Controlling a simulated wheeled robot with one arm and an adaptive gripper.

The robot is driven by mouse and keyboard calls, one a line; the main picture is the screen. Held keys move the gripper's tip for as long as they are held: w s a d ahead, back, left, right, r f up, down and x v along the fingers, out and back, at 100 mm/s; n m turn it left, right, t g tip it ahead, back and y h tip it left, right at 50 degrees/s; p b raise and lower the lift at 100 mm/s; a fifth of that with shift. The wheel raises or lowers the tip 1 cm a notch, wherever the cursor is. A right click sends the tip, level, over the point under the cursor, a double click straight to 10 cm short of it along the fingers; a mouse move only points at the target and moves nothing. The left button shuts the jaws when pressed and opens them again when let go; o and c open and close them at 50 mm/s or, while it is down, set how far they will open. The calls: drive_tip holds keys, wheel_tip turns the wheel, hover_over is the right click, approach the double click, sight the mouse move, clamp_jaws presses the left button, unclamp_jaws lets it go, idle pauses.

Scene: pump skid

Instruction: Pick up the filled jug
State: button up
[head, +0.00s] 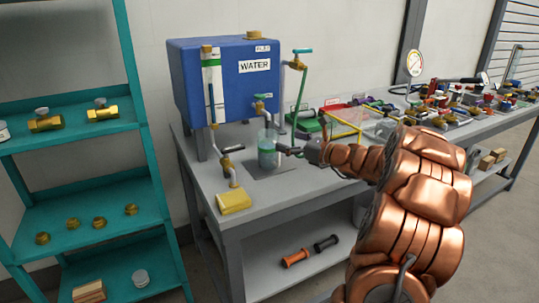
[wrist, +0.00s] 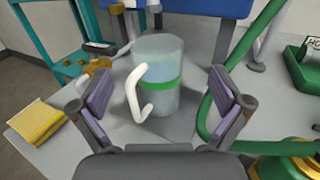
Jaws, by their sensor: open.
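The jug (head: 266,150) is a clear cylinder with a green band, standing upright on the grey bench below the tap of the blue water tank (head: 240,88). In the wrist view the jug (wrist: 165,98) holds water up to above the green band, and its white handle (wrist: 138,92) faces toward me, a little left. My gripper (wrist: 168,108) is open, with one finger on each side of the jug's lower part. The fingers look apart from the jug. In the head view my gripper (head: 290,150) is just right of the jug, its fingertips small and partly unclear.
A yellow sponge (head: 233,201) lies at the bench's front left. A brass valve and pipe (head: 227,165) stand left of the jug. A green hose (wrist: 220,80) runs close to my right finger. Green and red trays (head: 308,124) lie further right.

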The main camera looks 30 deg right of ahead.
sight(277, 138)
drive_tip(key=shift+x, duration=2.8)
drive_tip(key=shift+a, duration=0.15)
drive_tip(key=shift+c, duration=0.4)
drive_tip(key=c, duration=1.8)
